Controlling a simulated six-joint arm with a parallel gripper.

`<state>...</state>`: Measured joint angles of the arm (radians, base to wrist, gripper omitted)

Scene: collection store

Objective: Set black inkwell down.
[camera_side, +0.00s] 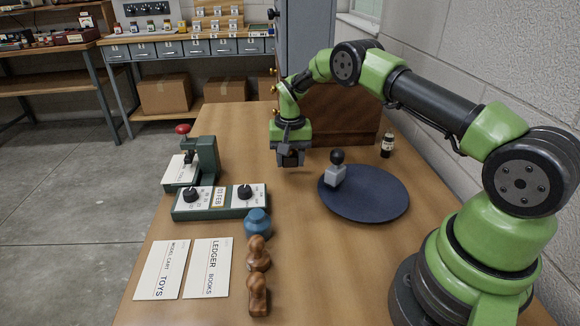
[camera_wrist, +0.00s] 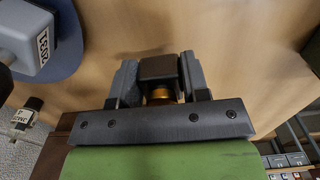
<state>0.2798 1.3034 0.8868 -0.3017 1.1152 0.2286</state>
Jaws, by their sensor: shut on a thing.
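My gripper (camera_side: 290,158) is shut on the black inkwell (camera_side: 290,159), over the wooden table to the left of the round dark blue mat. In the wrist view the inkwell (camera_wrist: 158,68) is a dark square block with a brass-coloured part, between my two grey fingers (camera_wrist: 160,80). It appears to hang a little above the table, with a soft shadow near it; the exact gap cannot be told. A blue inkwell-like pot (camera_side: 258,222) stands nearer the camera.
The round mat (camera_side: 385,205) bears a grey block with a black knob (camera_side: 335,174). At left are a green press (camera_side: 207,160), a dial panel (camera_side: 220,211), cards (camera_side: 208,268) and wooden stamps (camera_side: 258,255). Table between panel and mat is clear.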

